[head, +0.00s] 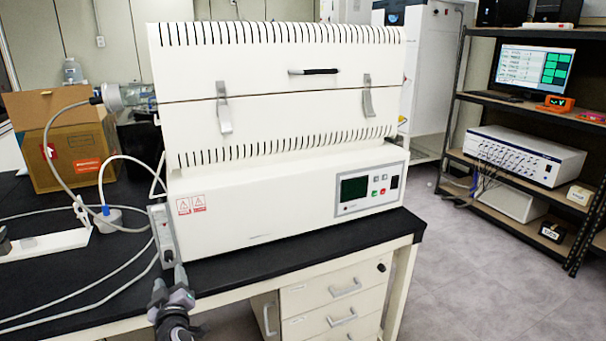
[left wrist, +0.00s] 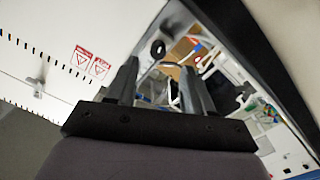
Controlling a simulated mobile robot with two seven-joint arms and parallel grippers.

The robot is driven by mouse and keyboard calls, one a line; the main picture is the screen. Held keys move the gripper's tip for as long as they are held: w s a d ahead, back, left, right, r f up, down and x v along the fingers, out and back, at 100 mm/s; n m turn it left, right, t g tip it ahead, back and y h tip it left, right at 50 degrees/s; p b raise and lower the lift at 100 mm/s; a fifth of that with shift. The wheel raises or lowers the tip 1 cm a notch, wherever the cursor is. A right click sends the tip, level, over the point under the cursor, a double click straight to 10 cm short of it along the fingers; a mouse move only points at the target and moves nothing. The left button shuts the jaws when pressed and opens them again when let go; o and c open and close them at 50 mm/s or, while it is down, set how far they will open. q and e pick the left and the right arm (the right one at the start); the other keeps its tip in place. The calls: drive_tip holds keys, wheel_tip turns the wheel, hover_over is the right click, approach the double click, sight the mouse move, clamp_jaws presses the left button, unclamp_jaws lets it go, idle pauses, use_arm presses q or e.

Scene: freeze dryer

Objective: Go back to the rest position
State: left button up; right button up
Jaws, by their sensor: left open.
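My left gripper (head: 172,275) shows at the lower middle-left of the head view, in front of the black bench edge and below the white furnace (head: 250,215). In the left wrist view its two dark fingers (left wrist: 162,75) stand apart with nothing between them. The furnace's white front (left wrist: 45,30), with red warning labels, fills the left of that view. My right gripper is in neither view.
The furnace stands on a black-topped bench (head: 300,257) with white drawers (head: 335,300). A cardboard box (head: 62,150) and hoses are at left. Shelves (head: 500,100) stand at right, with open floor (head: 470,275) before them.

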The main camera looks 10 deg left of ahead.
use_arm(q)
drive_tip(key=s+d+f+m+g+h, duration=0.1)
drive_tip(key=s+d+f+m+h, duration=0.2)
drive_tip(key=s+d, duration=0.3)
drive_tip(key=s+d+f+m+g+h, duration=0.2)
drive_tip(key=s+d+f+m+h, duration=0.2)
drive_tip(key=s, duration=1.2)
drive_tip(key=s+d+f+m+g+h, duration=0.2)
drive_tip(key=s+d+f+m+h, duration=0.2)
drive_tip(key=s+d+m, duration=0.3)
drive_tip(key=s+d, duration=0.2)
drive_tip(key=s, duration=0.2)
drive_tip(key=shift+s+f, duration=0.15)
drive_tip(key=shift+s, duration=0.05)
drive_tip(key=shift+c, duration=0.9)
drive_tip(key=shift+w+d, duration=0.1)
